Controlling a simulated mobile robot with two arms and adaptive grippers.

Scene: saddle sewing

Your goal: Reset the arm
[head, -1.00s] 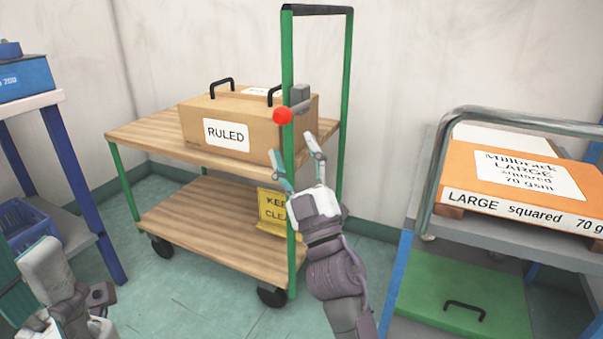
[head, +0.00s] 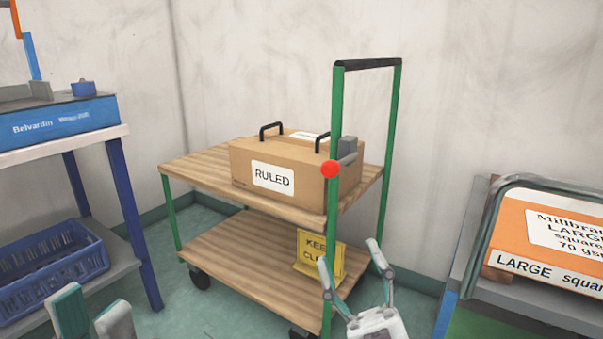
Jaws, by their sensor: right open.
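My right gripper (head: 349,268) is open and empty at the bottom centre right of the head view. Its fingers point up, in front of the trolley's lower right corner, and I cannot tell if they touch anything. My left gripper (head: 92,318) shows at the bottom left edge, with two finger parts visible and a gap between them; the rest is cut off by the frame. The wooden trolley (head: 200,170) with green posts stands in the middle. A brown box labelled RULED (head: 245,160) with two black handles sits on its top deck.
A red ball knob (head: 330,169) sits on the trolley's green post. A yellow KEEP CLEAR sign (head: 308,272) stands by the lower deck. At left, a blue basket (head: 95,262) lies on a rack. At right, an orange pack (head: 515,235) sits on a metal-railed cart (head: 490,232).

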